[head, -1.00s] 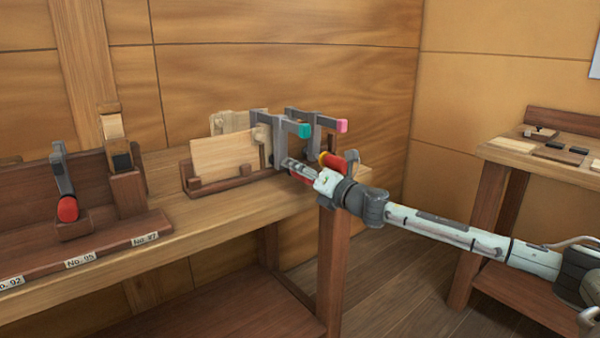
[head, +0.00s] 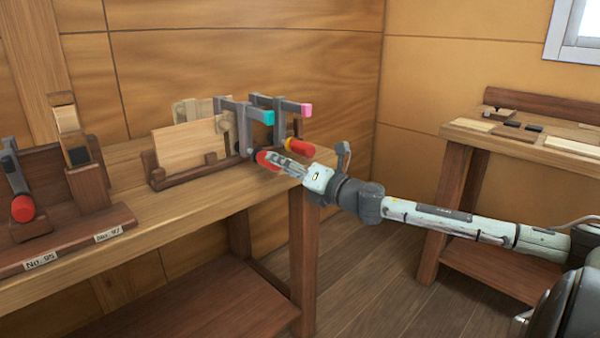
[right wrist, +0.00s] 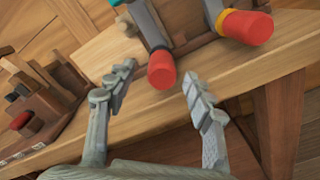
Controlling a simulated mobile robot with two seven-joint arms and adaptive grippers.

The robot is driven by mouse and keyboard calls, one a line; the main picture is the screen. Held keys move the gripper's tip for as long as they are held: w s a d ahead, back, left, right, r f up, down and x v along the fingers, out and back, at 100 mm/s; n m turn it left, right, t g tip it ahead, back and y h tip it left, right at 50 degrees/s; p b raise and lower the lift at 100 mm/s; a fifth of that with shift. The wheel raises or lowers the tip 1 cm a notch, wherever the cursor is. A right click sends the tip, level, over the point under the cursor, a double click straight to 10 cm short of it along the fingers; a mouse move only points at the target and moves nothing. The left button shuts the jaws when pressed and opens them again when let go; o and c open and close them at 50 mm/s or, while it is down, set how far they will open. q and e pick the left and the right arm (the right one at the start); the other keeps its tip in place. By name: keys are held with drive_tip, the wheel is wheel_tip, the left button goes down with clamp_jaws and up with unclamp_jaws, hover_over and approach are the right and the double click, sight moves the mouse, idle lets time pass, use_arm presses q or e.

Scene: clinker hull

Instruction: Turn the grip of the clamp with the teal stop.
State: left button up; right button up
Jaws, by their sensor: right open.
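The clamp with the teal stop (head: 262,116) stands on the bench at the near side of a pale board (head: 187,147). Its red grip (head: 264,157) is partly hidden by my right gripper (head: 270,160) in the head view. In the right wrist view this red grip (right wrist: 161,72) lies between the open fingertips of my right gripper (right wrist: 159,75), seemingly just ahead of them and without clear contact. The teal stop is cut off at the top edge there. My left gripper is in neither view.
A second clamp with a pink stop (head: 306,110) stands close on the right; its red grip (right wrist: 246,27) is near my right finger. A dark rack (head: 55,225) with another clamp is at left. A second bench (head: 510,140) stands at right, with floor between.

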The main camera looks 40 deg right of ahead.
drive_tip(key=shift+s+d, duration=0.2)
drive_tip(key=shift+s, duration=2.4)
